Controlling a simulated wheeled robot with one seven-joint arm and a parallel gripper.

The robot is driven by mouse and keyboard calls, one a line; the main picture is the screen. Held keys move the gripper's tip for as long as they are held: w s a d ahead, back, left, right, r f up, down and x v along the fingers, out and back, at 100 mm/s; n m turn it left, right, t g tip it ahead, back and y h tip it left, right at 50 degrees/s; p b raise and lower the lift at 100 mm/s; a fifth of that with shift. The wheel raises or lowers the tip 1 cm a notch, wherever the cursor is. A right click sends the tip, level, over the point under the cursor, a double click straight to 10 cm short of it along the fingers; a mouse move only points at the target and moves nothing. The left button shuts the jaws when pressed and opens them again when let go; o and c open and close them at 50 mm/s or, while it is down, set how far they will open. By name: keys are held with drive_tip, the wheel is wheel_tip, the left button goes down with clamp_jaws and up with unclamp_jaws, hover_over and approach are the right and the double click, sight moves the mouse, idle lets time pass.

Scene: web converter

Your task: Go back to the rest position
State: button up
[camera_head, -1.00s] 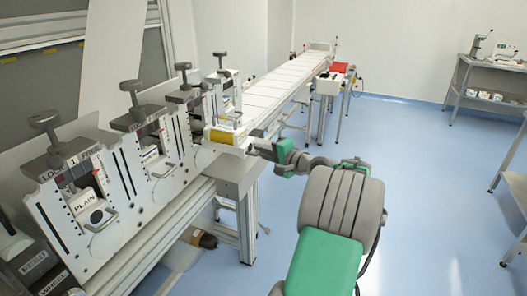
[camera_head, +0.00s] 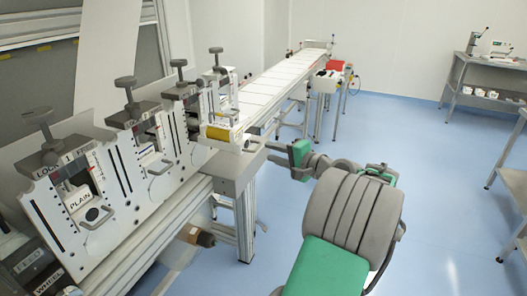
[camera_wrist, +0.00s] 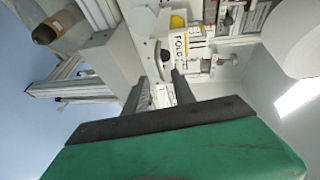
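My gripper (camera_head: 270,150) is at the end of my arm, just right of the yellow-marked fold unit (camera_head: 218,133) on the web converter. In the wrist view, the two dark fingers of my gripper (camera_wrist: 160,77) stand apart with nothing between them. The fold unit, with its yellow part and "FOLD" label (camera_wrist: 181,46), lies beyond the fingertips. The gripper looks apart from the unit, with a small gap in the head view. My forearm reaches in from the lower right.
A long white conveyor (camera_head: 275,84) runs to the back. A metal table (camera_head: 480,75) stands at the back right. The blue floor (camera_head: 450,180) on the right is clear.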

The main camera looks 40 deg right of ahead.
drive_tip(key=shift+s, duration=0.3)
